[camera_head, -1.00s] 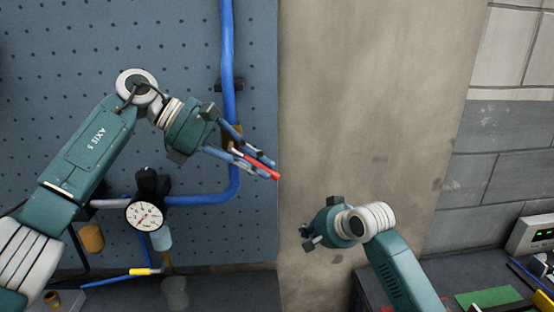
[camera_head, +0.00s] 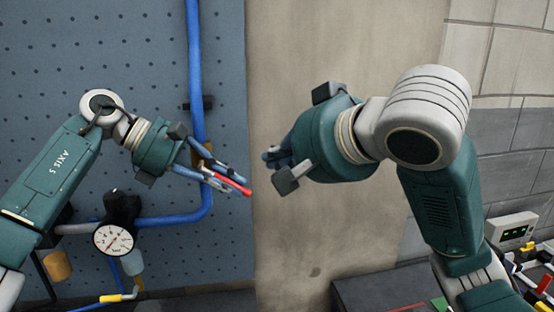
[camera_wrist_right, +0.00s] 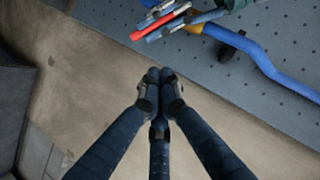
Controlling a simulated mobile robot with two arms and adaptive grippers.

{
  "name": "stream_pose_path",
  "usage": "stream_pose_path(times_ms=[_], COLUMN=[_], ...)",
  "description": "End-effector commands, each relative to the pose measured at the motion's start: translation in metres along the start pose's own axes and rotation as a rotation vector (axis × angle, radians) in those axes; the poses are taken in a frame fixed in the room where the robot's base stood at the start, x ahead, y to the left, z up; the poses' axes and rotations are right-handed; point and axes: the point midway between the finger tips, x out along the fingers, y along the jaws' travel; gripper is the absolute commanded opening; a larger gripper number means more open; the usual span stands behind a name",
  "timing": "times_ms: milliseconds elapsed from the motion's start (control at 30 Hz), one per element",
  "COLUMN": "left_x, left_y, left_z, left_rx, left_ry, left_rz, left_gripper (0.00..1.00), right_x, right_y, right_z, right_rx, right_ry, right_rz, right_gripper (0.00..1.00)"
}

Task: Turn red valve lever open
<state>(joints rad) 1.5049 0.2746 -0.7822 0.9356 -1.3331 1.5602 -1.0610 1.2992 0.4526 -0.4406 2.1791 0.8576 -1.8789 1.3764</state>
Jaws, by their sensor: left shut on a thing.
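The red valve lever (camera_head: 234,186) sticks out from the blue pipe on the pegboard, pointing right and slightly down. My left gripper (camera_head: 238,184) is shut on it, its blue fingers lying along the lever, with the red end showing between them. The lever and the left fingers also show at the top of the right wrist view (camera_wrist_right: 162,24). The brass valve body (camera_head: 203,152) is partly hidden behind the left fingers. My right gripper (camera_head: 272,156) is raised to the right of the lever, apart from it. Its fingertips meet in the right wrist view (camera_wrist_right: 160,76), with nothing between them.
The blue pipe (camera_head: 195,60) runs down the pegboard (camera_head: 100,50) and bends left to a round gauge (camera_head: 113,239). A bare concrete-coloured wall panel (camera_head: 340,40) lies behind my right gripper. A bench with a meter box (camera_head: 511,230) stands at the lower right.

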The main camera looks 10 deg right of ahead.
Motion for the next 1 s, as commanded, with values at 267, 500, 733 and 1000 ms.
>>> stream_pose_path(times_ms=[267, 500, 733, 1000], left_x=[-0.001, -0.001, -0.001, -0.001], left_y=[0.000, 0.001, 0.001, 0.001], left_z=[0.001, 0.001, 0.001, 0.000], left_rx=[0.001, 0.000, 0.000, 0.000], left_ry=[-0.002, -0.001, -0.001, -0.001], left_rz=[0.002, 0.002, 0.002, 0.002], left_gripper=[0.00, 0.00, 0.00, 0.00], right_x=[0.062, 0.086, 0.092, 0.092], right_y=[0.001, 0.000, 0.000, 0.000], right_z=[0.000, 0.022, 0.028, 0.028], right_rx=[0.002, -0.001, 0.000, 0.001], right_ry=[-0.002, 0.000, 0.001, 0.001], right_rz=[0.003, -0.001, -0.001, -0.002], right_gripper=[0.00, 0.00, 0.00, 0.00])
